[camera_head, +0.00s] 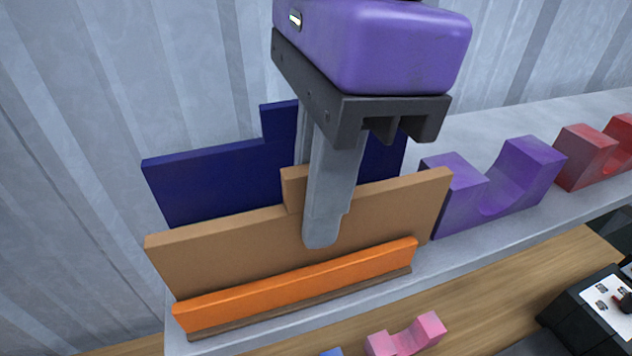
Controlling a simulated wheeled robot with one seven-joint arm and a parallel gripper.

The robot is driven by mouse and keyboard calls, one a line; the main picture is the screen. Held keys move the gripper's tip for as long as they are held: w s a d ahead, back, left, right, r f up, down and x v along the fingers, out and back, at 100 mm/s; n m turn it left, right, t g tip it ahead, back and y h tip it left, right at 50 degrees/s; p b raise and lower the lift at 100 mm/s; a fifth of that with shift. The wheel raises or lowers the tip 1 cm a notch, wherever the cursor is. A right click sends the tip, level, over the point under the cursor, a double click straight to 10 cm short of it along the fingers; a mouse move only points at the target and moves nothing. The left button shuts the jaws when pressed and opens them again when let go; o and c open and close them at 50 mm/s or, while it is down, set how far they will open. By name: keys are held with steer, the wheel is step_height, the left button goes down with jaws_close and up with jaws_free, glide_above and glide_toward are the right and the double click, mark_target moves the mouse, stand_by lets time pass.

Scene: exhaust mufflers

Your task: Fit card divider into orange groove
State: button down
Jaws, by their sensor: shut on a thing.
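My gripper (325,205), with a purple body and grey fingers, points down and is shut on the tan card divider (230,245). One finger lies across the divider's front face near its raised middle part; the other is mostly hidden behind it. The divider stands upright, its long side running left to right. The orange groove piece (300,285) lies along the divider's lower front on the grey shelf. Its front wall hides the divider's bottom edge, so I cannot tell whether that edge is down in the groove or just above it.
A dark blue divider (215,185) stands upright close behind. A purple cradle block (495,190) is at the right, with red cradle blocks (585,155) beyond it. A pink block (405,335) sits lower in front. The corrugated wall (100,90) rises behind the grey shelf (535,225).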

steer(key=c, duration=1.5)
jaws_free()
steer(key=shift+f, duration=0.1)
steer(key=r, duration=0.4)
steer(key=d+r, duration=0.1)
steer(key=r, duration=0.7)
steer(key=shift+w+d+r, duration=0.15)
steer(key=shift+w+d, duration=0.05)
steer(key=shift+w, duration=0.05)
